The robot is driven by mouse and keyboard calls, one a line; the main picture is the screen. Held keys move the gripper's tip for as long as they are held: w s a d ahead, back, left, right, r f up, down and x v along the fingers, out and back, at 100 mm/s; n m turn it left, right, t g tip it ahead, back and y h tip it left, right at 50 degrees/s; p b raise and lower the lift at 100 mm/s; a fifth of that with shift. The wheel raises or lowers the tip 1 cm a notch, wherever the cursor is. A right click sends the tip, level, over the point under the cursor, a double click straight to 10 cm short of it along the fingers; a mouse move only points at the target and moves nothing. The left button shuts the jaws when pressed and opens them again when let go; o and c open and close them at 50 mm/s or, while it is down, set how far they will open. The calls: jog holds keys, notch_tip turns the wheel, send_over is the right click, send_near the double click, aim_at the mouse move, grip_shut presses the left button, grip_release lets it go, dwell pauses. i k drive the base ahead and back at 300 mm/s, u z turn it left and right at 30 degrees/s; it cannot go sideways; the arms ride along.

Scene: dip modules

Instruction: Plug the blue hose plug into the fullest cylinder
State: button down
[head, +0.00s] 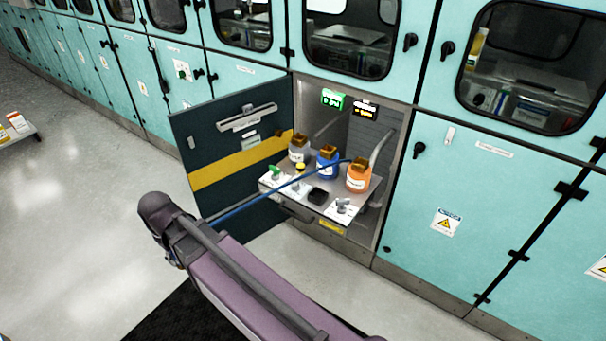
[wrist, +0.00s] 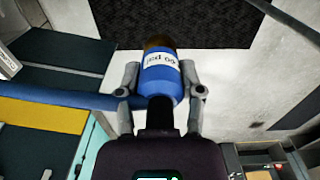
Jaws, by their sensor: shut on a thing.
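My gripper (wrist: 160,92) has its two fingers on either side of a blue labelled body, which I take for the blue hose plug (wrist: 162,83). It has a brown end pointing away from the palm and a black neck near the palm. The blue hose (wrist: 60,98) comes in from the left; its join is hidden. In the head view my gripper (head: 172,245) is mostly hidden by my arm, left of the open cabinet. There the hose (head: 255,203) runs up to the shelf. A grey (head: 299,153), a blue (head: 326,168) and an orange cylinder (head: 358,179) stand there; labels are unreadable.
The shelf (head: 364,199) also carries valves and switches at its front. An open dark door (head: 230,142) with a yellow stripe stands left of the recess. Two small displays (head: 333,99) hang at the back. Open floor (head: 100,215) lies left.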

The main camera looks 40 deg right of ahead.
aim_at(359, 172)
jog(key=u, duration=0.2)
jog(key=k, duration=0.5)
jog(key=z, duration=1.85)
jog(key=i, duration=0.5)
